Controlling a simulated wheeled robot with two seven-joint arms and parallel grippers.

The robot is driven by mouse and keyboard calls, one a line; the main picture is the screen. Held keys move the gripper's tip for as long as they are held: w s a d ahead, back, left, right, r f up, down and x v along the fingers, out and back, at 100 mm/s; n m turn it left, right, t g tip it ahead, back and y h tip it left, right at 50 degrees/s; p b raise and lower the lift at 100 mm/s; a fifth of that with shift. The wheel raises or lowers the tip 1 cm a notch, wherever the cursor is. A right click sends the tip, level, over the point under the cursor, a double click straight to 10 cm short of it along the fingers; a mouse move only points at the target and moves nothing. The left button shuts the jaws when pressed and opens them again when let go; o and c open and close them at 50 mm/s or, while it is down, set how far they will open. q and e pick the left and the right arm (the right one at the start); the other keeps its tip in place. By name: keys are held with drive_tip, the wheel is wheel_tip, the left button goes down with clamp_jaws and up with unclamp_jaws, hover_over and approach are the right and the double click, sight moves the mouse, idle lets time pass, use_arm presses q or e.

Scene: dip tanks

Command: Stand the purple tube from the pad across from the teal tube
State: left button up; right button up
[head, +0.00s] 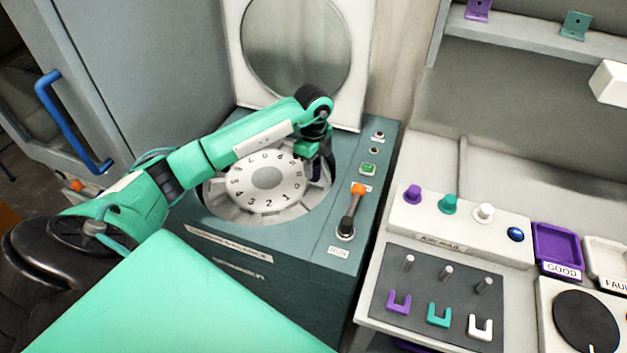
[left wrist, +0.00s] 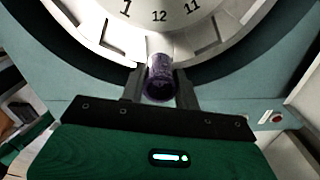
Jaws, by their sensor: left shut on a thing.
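My left gripper (head: 326,160) reaches over the far right part of the numbered rotor (head: 235,197) in the open round well of the teal machine. In the left wrist view my left gripper (left wrist: 160,85) is shut on the purple tube (left wrist: 160,80), which sits between the two fingers with its round end towards the camera. The tube is beside the rotor's rim near the number 12; I cannot tell how deep it sits in a slot. I cannot make out the teal tube. My right gripper is not in view.
The machine's round-windowed lid (head: 296,45) stands open behind the well. A lever with an orange knob (head: 358,189) rises at right. Farther right are a grey plate (head: 385,290) with metal pegs and coloured clips, a purple tray (head: 556,247), and a black disc (head: 587,322).

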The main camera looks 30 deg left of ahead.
use_arm(q)
wheel_tip(320, 180, down, 3)
drive_tip(key=shift+f, duration=0.15)
wheel_tip(320, 180, down, 4)
drive_tip(key=shift+r+p, duration=0.1)
drive_tip(key=shift+p, duration=0.55)
drive_tip(key=shift+f, duration=0.25)
drive_tip(key=shift+f, duration=0.1)
drive_tip(key=o, duration=1)
